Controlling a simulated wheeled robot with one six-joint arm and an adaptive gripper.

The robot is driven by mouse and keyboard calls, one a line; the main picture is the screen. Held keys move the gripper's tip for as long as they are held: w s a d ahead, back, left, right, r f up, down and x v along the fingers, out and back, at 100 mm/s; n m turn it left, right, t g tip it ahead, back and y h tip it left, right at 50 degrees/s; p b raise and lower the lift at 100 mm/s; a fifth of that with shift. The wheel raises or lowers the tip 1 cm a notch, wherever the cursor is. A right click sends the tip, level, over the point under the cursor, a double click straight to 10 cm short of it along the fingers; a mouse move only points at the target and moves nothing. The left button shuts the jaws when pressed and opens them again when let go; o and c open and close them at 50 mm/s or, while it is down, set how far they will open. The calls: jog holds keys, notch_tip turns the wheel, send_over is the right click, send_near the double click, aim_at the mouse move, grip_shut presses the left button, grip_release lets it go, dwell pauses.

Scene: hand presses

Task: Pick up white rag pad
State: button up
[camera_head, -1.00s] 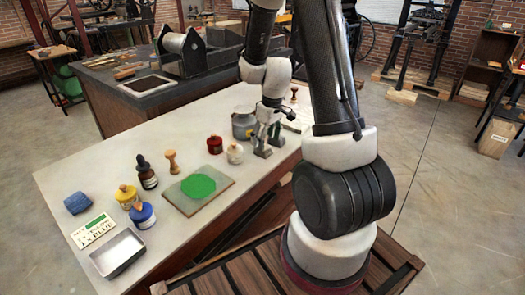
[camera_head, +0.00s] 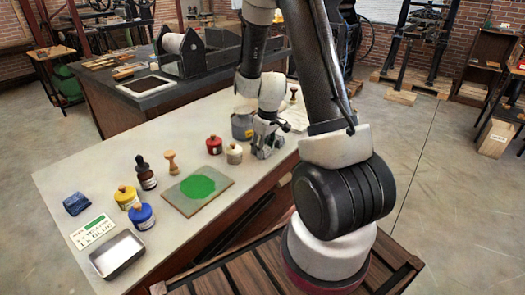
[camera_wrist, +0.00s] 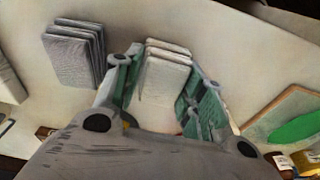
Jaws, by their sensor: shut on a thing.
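The white rag pad (camera_wrist: 165,72) is a folded, layered stack between my gripper's two fingers in the wrist view. My gripper (camera_wrist: 158,95) is shut on it, with a green-faced finger along each side. In the head view my gripper (camera_head: 266,150) is low over the near right part of the light table, and the pad cannot be made out there. I cannot tell whether the pad touches the tabletop.
A grey folded pad (camera_wrist: 76,55) lies to the left in the wrist view. The green-inked slab (camera_head: 222,182), a white-grey jar (camera_head: 234,154) and a red jar (camera_head: 214,145) stand left of my gripper. A grey metal can (camera_head: 242,127) stands close behind it.

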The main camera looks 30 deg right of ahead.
notch_tip(320, 180, up, 10)
dwell(0.5)
